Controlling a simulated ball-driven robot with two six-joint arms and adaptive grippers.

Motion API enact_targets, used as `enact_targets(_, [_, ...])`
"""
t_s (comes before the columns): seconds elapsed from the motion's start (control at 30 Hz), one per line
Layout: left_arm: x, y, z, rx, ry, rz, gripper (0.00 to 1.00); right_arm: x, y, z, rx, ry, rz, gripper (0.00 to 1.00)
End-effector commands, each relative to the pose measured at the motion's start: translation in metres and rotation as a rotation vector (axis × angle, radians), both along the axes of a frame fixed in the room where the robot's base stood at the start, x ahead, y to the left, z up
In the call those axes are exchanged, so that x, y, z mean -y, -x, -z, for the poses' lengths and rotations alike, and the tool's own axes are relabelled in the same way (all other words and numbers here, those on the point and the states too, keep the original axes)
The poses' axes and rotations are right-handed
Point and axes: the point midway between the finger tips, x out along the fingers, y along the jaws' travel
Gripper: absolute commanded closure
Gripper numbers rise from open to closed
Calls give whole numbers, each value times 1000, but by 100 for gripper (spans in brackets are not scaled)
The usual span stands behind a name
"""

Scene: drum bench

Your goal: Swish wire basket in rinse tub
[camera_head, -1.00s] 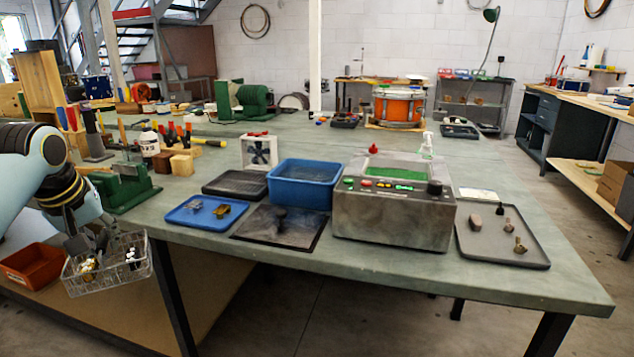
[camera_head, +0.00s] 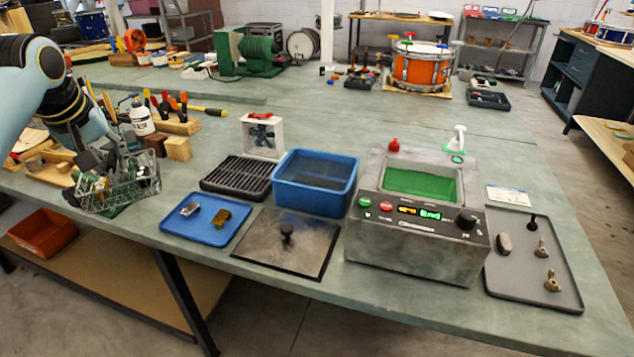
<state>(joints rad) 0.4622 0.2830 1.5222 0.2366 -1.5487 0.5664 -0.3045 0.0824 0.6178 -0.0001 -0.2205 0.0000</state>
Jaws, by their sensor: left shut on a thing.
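My left gripper (camera_head: 98,172) is shut on the wire basket (camera_head: 122,193), a clear silvery mesh box with small parts inside. It holds the basket in the air at the left, over or just beside the bench's left part. The fingertips are partly hidden by the basket. The blue rinse tub (camera_head: 313,196) stands mid-bench, right of the basket and well apart from it. Its inside looks dark blue. My right gripper is not in view.
A black drain rack (camera_head: 238,178), a blue tray (camera_head: 205,236) with two metal parts and a dark lid with knob (camera_head: 287,250) surround the tub. The grey cleaner (camera_head: 415,245) with green liquid stands right of it. A small fan (camera_head: 263,135) stands behind the rack.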

Motion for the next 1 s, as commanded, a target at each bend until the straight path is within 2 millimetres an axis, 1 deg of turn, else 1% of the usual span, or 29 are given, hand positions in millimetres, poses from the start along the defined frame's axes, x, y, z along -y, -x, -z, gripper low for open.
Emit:
enact_targets(0.03, [0,0,-1,1,0,0,100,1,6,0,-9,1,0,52])
enact_targets(0.13, [0,0,-1,2,0,0,100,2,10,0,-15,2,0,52])
enact_targets(0.47, [0,-1,-1,2,0,0,100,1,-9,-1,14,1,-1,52])
enact_targets(0.77, [0,-1,-1,2,0,3,100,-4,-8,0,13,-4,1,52])
enact_targets(1.0, [2,-7,-4,0,-5,75,100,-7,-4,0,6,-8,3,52])
